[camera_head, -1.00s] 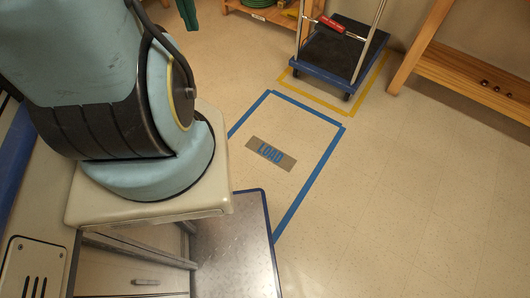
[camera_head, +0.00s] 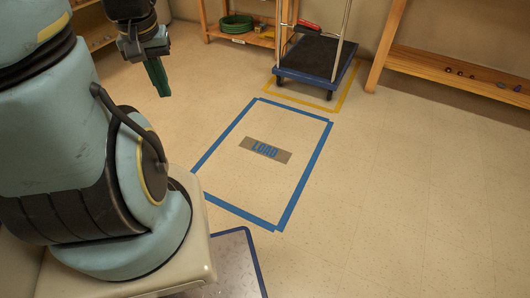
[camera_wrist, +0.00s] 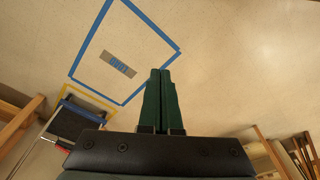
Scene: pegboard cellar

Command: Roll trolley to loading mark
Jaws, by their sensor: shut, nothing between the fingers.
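The trolley (camera_head: 310,58) has a dark deck with a blue edge and a metal handle with a red grip (camera_head: 308,26). It stands inside a yellow taped outline (camera_head: 338,104) at the back. It also shows at the lower left of the wrist view (camera_wrist: 70,122). The loading mark is a blue taped rectangle (camera_head: 309,172) on the floor in front of the trolley, with a plate reading LOAD (camera_head: 265,150) in it. The rectangle is empty. My gripper (camera_head: 162,92) is shut and empty, pointing down, left of the mark and apart from the trolley. Its green fingers show in the wrist view (camera_wrist: 160,75).
A wooden shelf (camera_head: 440,68) with small round things stands along the right wall. A wooden rack (camera_head: 262,38) with a coiled green hose (camera_head: 236,24) stands behind left of the trolley. The floor between trolley and mark is clear, as is the right floor.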

